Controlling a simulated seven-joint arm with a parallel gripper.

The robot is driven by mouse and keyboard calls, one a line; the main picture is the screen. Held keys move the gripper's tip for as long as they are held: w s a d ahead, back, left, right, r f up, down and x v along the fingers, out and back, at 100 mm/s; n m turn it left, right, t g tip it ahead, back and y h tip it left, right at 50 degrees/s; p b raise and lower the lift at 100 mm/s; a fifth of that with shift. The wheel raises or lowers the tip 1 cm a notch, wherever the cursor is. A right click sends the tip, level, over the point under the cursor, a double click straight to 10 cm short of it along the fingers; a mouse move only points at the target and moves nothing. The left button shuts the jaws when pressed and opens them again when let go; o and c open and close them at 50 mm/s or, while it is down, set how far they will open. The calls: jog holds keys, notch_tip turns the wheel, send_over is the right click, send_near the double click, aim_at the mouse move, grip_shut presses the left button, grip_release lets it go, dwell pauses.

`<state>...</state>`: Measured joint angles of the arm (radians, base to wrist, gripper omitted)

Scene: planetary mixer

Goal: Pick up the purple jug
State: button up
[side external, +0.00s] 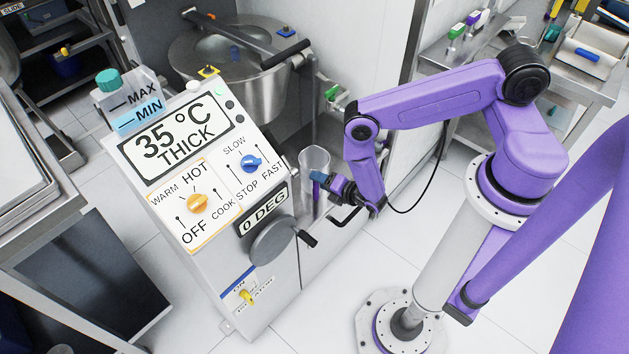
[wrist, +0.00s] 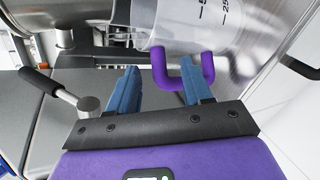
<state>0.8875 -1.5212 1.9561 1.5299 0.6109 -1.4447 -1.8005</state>
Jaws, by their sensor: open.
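The purple jug is a clear, marked container (wrist: 205,28) with a purple U-shaped handle (wrist: 160,72), at the top of the wrist view. In the side external view the clear jug (side external: 314,160) stands upright against the mixer's right side. My gripper (wrist: 158,80) is open, its two blue fingers pointing at the jug. In the wrist view, the handle's left leg lies between the fingers, and the right finger overlaps the handle's middle. I cannot tell whether either finger touches it. In the side external view my gripper (side external: 322,182) is at the jug's handle side.
The mixer's front panel (side external: 196,165) stands left of the jug, with a grey hand wheel (side external: 272,244) and black-gripped crank just below. A steel bowl (side external: 232,80) is behind. A steel bench (side external: 590,75) is at the back right.

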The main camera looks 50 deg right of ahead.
jog(key=shift+w+f, duration=0.15)
jog(key=shift+w, duration=0.3)
grip_shut()
